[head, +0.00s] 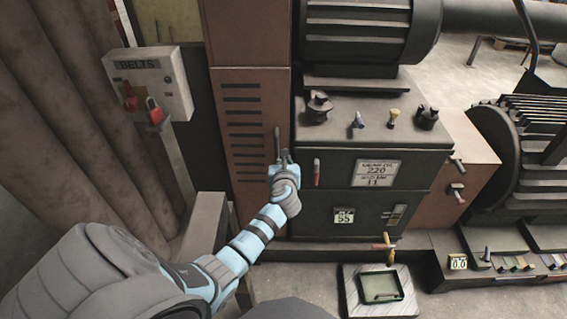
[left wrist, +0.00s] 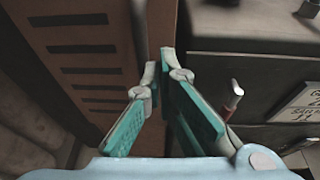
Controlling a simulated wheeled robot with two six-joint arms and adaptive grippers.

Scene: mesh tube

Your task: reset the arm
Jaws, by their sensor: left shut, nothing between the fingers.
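My left arm reaches in from the left of the head view. My left gripper (head: 281,150) is raised in front of the brown slatted panel and the dark machine cabinet. Its fingers are shut and empty. In the left wrist view, the gripper (left wrist: 161,78) shows its teal-padded fingers with their tips close together, apparently clear of any object. A small handle with a red end (head: 317,172) is on the cabinet front, just right of the gripper; it also shows in the left wrist view (left wrist: 235,95). My right gripper is not in view.
The dark cabinet (head: 335,150) has several knobs on top and number plates. A belts box (head: 148,85) with red switches stands at left. A shallow tray (head: 380,286) is on the floor, near a red-and-yellow handle (head: 385,247). A ribbed drum (head: 535,135) stands right.

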